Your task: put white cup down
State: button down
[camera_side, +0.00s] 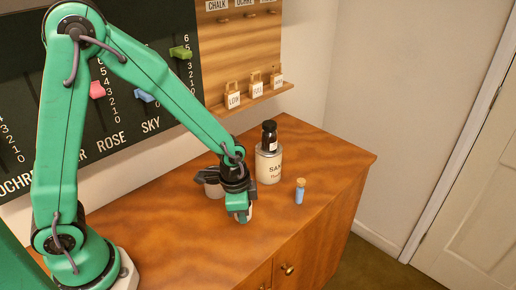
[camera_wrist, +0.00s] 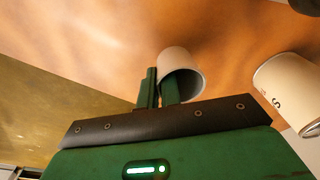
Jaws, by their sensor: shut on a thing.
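The white cup (camera_wrist: 176,60) shows in the wrist view as a pale cup with a grey inside, its mouth facing the camera. My gripper (camera_wrist: 159,88) is shut on its wall, one finger inside the cup and one outside. I cannot tell whether the cup's base touches the wood.
A pale labelled can (camera_side: 268,168) with a dark bottle (camera_side: 269,136) on it stands behind my gripper. A corked blue vial (camera_side: 299,194) stands to the right. The cabinet top (camera_side: 185,235) is clear at front left.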

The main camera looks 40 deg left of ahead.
jog(key=shift+f, duration=0.9)
jog(key=shift+f, duration=0.15)
jog(key=c, duration=1.6)
grip_release()
notch_tip(320, 180, up, 12)
jog(key=s, duration=0.1)
jog(key=shift+a, duration=0.15)
jog(key=shift+s+a+r, duration=0.1)
jog(key=shift+s+r, duration=0.05)
jog(key=shift+r, duration=0.1)
